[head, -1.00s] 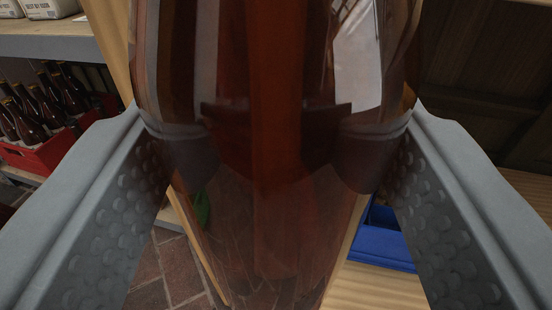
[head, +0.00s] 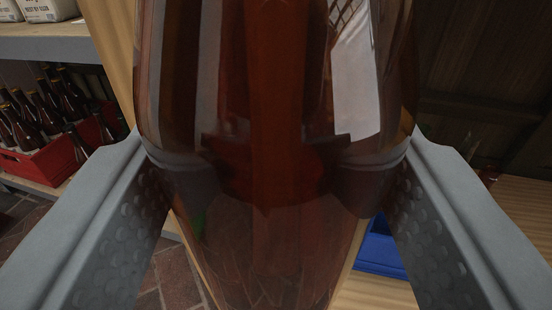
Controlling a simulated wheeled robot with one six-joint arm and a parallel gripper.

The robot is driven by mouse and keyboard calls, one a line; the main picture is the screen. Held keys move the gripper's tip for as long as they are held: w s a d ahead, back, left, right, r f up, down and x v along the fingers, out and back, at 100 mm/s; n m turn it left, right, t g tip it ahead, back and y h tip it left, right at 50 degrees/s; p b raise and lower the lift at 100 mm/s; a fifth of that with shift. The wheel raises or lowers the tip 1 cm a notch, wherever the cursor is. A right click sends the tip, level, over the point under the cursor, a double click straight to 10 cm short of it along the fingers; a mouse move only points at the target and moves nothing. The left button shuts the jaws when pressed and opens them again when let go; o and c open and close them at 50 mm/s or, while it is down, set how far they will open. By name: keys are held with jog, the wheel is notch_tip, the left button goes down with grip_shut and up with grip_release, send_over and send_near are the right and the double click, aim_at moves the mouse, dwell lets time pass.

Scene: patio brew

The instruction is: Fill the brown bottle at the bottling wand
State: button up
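The brown bottle (head: 275,120) fills the middle of the head view, very close to the camera. It is see-through brown glass, and its top and bottom run out of the picture. My gripper (head: 275,185) has one finger on each side of the bottle, both against the glass, and is shut on it. Whether there is liquid in the bottle cannot be told. The bottling wand cannot be made out; the bottle hides most of the middle of the view.
A red crate (head: 48,168) with several dark bottles stands on a shelf at the left. White packages (head: 48,10) sit on the shelf above. A blue container (head: 378,252) rests on a wooden surface (head: 375,292) at the lower right. Brick floor (head: 170,275) shows at the lower left.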

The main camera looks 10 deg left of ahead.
notch_tip(320, 180, down, 22)
dwell(4.3)
jog(key=shift+s, duration=0.1)
dwell(0.3)
jog(key=a+v, duration=0.3)
jog(key=v, duration=1.2)
jog(key=shift+s+a, duration=0.4)
jog(key=shift+s, duration=0.2)
dwell(1.4)
